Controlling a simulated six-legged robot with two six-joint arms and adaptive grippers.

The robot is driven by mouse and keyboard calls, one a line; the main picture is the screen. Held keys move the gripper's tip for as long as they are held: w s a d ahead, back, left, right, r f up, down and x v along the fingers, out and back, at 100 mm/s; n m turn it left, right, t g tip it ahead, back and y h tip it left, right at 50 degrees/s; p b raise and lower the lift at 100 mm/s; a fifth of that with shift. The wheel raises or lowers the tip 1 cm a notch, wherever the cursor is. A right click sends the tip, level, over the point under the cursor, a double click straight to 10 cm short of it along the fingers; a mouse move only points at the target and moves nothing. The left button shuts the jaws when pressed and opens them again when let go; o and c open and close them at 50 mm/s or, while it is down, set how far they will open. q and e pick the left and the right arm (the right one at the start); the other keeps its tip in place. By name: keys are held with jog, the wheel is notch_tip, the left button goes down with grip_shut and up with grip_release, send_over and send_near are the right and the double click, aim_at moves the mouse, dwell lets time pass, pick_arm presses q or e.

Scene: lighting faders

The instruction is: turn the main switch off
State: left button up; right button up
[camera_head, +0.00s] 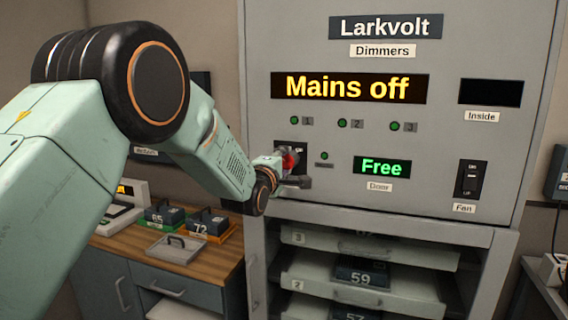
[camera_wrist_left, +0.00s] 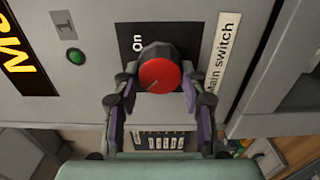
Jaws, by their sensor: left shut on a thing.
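The main switch is a round red knob on a dark base; it shows in the wrist view (camera_wrist_left: 159,75) and in the head view (camera_head: 289,160). A dark plate behind it reads "On", and a label (camera_wrist_left: 222,55) reads "Main switch". My left gripper (camera_wrist_left: 160,88) has a finger on each side of the knob and is shut on it. In the head view my left gripper (camera_head: 284,172) hides part of the switch and its plate. The panel display (camera_head: 350,87) reads "Mains off". My right gripper is not in view.
Green lamps (camera_head: 342,123) numbered 1 to 3 sit above the switch. The door display (camera_head: 382,167) reads "Free". A fan switch (camera_head: 470,179) is at right. Shelves with numbered modules (camera_head: 362,275) are below. A wooden counter (camera_head: 205,265) with more modules stands at left.

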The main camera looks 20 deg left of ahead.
pick_arm(q)
jog(key=o, duration=1.2)
jog(key=shift+c, duration=0.2)
jog(key=shift+s, duration=0.1)
jog(key=s, duration=1.2)
jog(key=shift+a, duration=0.25)
jog(key=shift+w, duration=0.15)
